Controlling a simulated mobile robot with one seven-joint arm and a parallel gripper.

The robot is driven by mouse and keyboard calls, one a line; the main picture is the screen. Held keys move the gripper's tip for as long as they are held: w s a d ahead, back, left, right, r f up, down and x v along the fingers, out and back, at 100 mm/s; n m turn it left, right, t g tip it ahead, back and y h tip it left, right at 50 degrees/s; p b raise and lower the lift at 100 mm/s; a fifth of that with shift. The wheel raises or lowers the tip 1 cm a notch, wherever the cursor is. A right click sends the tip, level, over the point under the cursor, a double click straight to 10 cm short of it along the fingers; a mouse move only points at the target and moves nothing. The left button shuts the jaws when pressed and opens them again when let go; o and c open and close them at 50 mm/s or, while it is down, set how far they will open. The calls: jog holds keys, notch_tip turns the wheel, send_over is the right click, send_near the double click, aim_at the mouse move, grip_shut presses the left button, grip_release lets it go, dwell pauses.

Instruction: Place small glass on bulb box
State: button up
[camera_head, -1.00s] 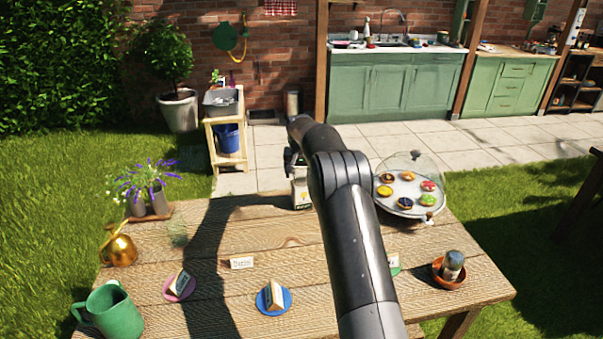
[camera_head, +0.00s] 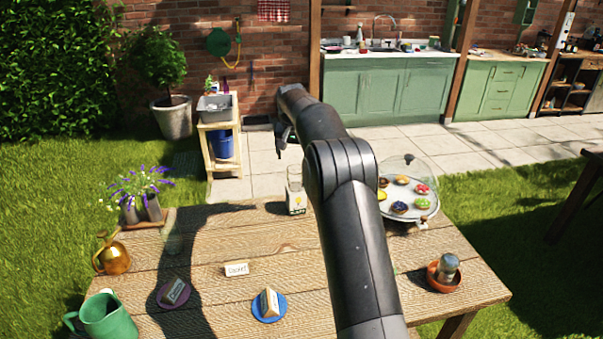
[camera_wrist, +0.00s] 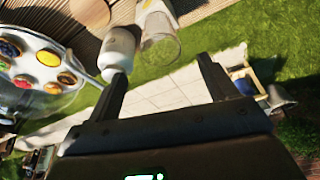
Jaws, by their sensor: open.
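The bulb box (camera_head: 297,202), white with a yellow bulb picture, stands near the table's far edge, left of my arm. A small clear glass (camera_head: 294,176) stands upright on top of it, apart from my gripper. My gripper (camera_head: 282,146) is above and beyond the box, partly hidden by my own arm. In the wrist view my gripper (camera_wrist: 160,85) has its fingers wide apart with nothing between them. The glass (camera_wrist: 160,42) shows there beyond the fingers, with part of the box (camera_wrist: 157,9) behind it.
A domed tray of small cakes (camera_head: 404,211) stands right of my arm. A whitish rounded object (camera_wrist: 117,48) is beside the glass in the wrist view.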

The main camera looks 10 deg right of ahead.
jog(key=s+r+n+t, duration=0.1)
jog(key=s+r, duration=0.6)
jog(key=s, duration=0.5)
jog(key=s+r, duration=0.8)
jog(key=s, duration=0.4)
jog(key=s+f, duration=0.3)
jog(key=s, duration=0.6)
jog(key=s+f+n+t, duration=0.1)
jog(key=s+f, duration=0.2)
jog(key=s, duration=0.7)
jog(key=s+f+n, duration=0.1)
jog(key=s+f, duration=0.2)
jog(key=s, duration=0.7)
jog(key=shift+s+a+t+y, duration=0.2)
jog(key=shift+t+y, duration=0.1)
jog(key=shift+y, duration=0.1)
jog(key=shift+o, duration=0.2)
jog(key=shift+r, duration=0.1)
